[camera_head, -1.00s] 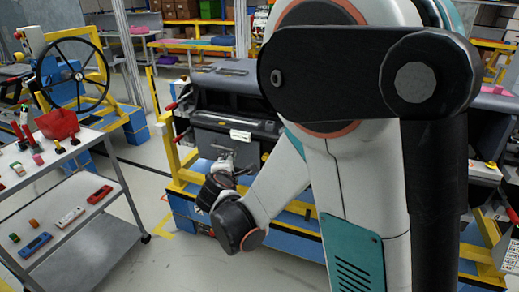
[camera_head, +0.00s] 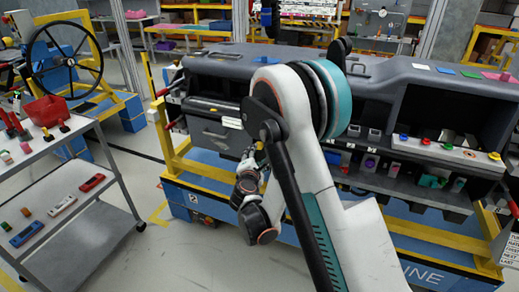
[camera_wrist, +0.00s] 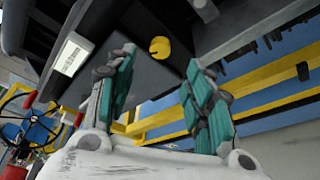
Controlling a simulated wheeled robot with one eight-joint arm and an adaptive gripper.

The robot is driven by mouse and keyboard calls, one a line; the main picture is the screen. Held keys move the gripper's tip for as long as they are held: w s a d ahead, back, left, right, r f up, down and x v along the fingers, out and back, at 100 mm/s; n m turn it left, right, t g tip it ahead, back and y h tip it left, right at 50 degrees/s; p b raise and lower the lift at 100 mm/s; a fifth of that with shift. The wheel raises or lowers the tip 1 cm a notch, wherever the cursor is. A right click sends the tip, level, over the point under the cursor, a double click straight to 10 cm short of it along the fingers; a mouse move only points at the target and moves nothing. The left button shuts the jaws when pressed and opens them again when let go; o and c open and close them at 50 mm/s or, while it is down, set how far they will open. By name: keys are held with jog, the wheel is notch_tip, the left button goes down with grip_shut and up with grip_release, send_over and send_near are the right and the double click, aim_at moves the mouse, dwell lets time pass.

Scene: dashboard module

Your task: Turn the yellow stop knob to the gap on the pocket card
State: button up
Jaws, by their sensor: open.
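The yellow stop knob (camera_wrist: 159,47) is round with a dark slot and sits on a dark grey panel in the wrist view. In the head view it is a small yellow spot (camera_head: 259,146) by my gripper. My gripper (camera_wrist: 160,72) is open, with its teal-padded fingers on either side below the knob; nothing is between them. In the head view my gripper (camera_head: 250,158) is in front of the dashboard. A white card (camera_wrist: 72,54) with small print lies left of the knob; it also shows in the head view (camera_head: 232,123). Its gap is too small to make out.
The grey dashboard (camera_head: 215,68) stands on a yellow and blue frame (camera_head: 430,236). A row of coloured buttons (camera_head: 450,147) is at right. A grey cart (camera_head: 88,240) with a red bin (camera_head: 47,110) stands left. Open floor lies between cart and frame.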

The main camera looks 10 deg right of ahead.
jog(key=b+x, duration=0.2)
jog(key=x, duration=0.6)
jog(key=shift+w, duration=0.25)
jog(key=c, duration=1.1)
